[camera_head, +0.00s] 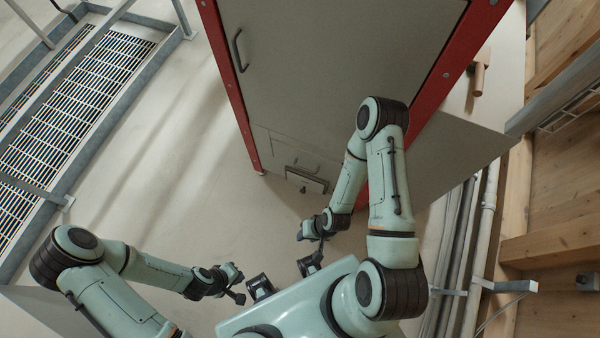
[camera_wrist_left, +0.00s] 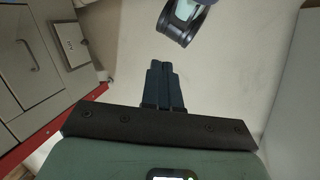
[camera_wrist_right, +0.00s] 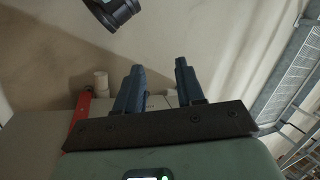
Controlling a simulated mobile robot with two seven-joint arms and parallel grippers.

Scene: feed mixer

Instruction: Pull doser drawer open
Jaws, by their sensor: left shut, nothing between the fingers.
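The grey cabinet with red edges (camera_head: 330,70) stands in front of me. Low on its face is a drawer panel with a small bar handle, and below it a box-like drawer front (camera_head: 307,181) juts out a little. In the left wrist view this front (camera_wrist_left: 70,45) is at the upper left, beside the handled panel (camera_wrist_left: 25,75). Which of the two is the doser drawer is not clear. My left gripper (camera_head: 238,287) is shut and empty, apart from the cabinet; its fingers (camera_wrist_left: 163,85) are together. My right gripper (camera_head: 309,238) is open and empty, below the drawer front; its fingers (camera_wrist_right: 158,85) are apart.
A larger door with a bar handle (camera_head: 240,50) is above the drawers. A metal grating (camera_head: 75,100) with rails lies at the left. Pipes (camera_head: 465,250) and a wooden wall (camera_head: 560,190) are at the right. The pale floor (camera_head: 180,170) between is clear.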

